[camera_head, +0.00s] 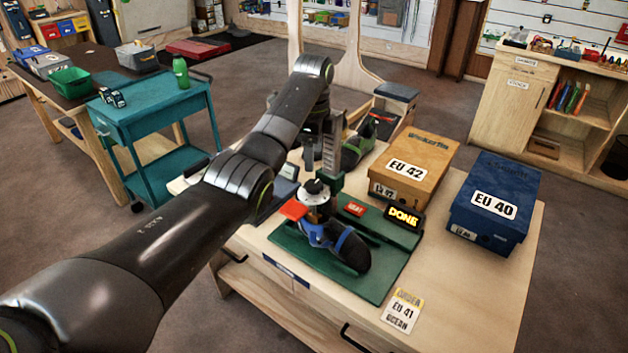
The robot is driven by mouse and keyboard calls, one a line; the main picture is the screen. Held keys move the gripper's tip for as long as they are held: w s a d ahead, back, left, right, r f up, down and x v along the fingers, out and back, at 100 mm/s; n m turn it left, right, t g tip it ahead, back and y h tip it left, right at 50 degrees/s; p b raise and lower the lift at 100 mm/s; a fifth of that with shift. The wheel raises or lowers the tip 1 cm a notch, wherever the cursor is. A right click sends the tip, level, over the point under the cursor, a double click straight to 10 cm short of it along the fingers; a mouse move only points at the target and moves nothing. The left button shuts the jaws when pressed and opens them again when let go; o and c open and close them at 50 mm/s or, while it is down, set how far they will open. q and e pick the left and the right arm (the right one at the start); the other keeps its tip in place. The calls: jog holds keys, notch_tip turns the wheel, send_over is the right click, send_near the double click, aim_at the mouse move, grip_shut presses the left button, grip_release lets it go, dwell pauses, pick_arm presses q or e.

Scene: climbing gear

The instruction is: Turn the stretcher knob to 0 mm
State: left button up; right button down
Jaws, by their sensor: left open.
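The stretcher knob (316,187), dark with a pale top, stands upright above a blue and black climbing shoe (345,247) with an orange-red part beside it. The shoe sits on a green base board (388,279) on the wooden bench. My left gripper (319,165) points down just above the knob, with its fingers apart and nothing seen between them. I cannot tell whether a finger touches the knob. The knob's scale is too small to read. My right gripper is out of view.
A sign reading DONE (404,218) and a red HEAT label (355,209) are on the green board. An EU 42 box (430,152) and a blue EU 40 box (513,185) stand behind and right. An EU 41 order card (402,310) lies in front.

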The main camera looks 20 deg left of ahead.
aim_at(314, 184)
pick_arm(q)
notch_tip(314, 184, down, 4)
jog(key=shift+s+r+p, duration=0.15)
jog(key=shift+p, duration=0.2)
notch_tip(314, 184, down, 4)
jog(key=shift+f, duration=0.5)
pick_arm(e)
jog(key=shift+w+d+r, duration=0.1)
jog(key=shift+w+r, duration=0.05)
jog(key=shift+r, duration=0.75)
pick_arm(q)
jog(key=c, duration=1)
jog(key=shift+p, duration=0.3)
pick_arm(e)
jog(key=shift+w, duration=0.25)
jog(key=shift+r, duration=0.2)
